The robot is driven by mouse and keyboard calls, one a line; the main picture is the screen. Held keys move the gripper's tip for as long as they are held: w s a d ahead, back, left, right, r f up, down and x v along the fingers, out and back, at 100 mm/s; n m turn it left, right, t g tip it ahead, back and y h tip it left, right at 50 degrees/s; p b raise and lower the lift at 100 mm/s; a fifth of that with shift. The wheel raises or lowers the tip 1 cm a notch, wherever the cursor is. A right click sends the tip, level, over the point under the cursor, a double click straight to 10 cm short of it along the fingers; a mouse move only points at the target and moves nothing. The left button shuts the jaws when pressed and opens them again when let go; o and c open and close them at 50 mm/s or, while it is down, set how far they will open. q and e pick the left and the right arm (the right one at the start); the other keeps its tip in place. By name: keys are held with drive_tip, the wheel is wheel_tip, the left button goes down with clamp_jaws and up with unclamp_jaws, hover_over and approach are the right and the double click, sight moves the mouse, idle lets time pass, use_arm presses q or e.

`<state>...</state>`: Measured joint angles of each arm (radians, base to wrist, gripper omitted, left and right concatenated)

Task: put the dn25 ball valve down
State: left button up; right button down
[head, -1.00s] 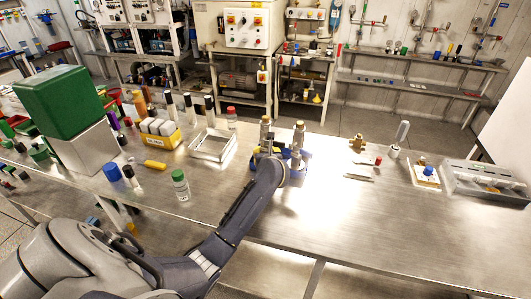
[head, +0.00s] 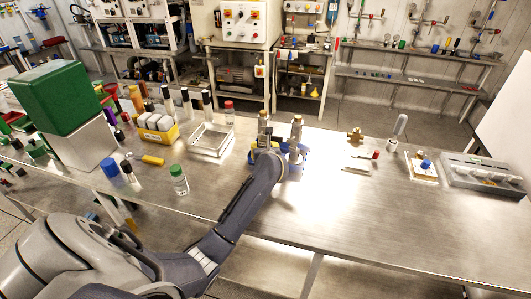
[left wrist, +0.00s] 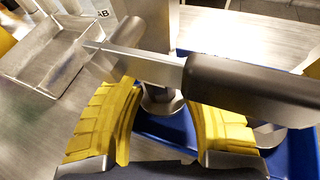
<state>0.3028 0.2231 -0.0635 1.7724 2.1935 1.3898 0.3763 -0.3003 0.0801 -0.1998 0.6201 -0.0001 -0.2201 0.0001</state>
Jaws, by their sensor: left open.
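In the left wrist view, the ball valve shows as a bare metal lever with a dark grip (left wrist: 250,92), crossing the picture above the fingers. Its steel body (left wrist: 160,99) stands between the fingers, partly hidden by the lever. My left gripper (left wrist: 166,125) has two yellow fingers spread apart, one on each side of the body, with gaps visible. Below lies a blue tray (left wrist: 295,155). In the head view my left gripper (head: 264,150) is at the blue tray (head: 307,157), and my wrist hides much of the valve there. My right gripper is not in view.
Two upright metal pieces with brass-coloured tops, one (head: 264,125) behind my gripper and one (head: 296,134) right of it, stand close by. A metal tray (head: 211,139) is to the left, with a green-capped bottle (head: 179,181) nearer. The bench's front right is clear.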

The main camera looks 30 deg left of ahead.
use_arm(q)
drive_tip(key=v, duration=1.1)
drive_tip(key=shift+a+r, duration=0.1)
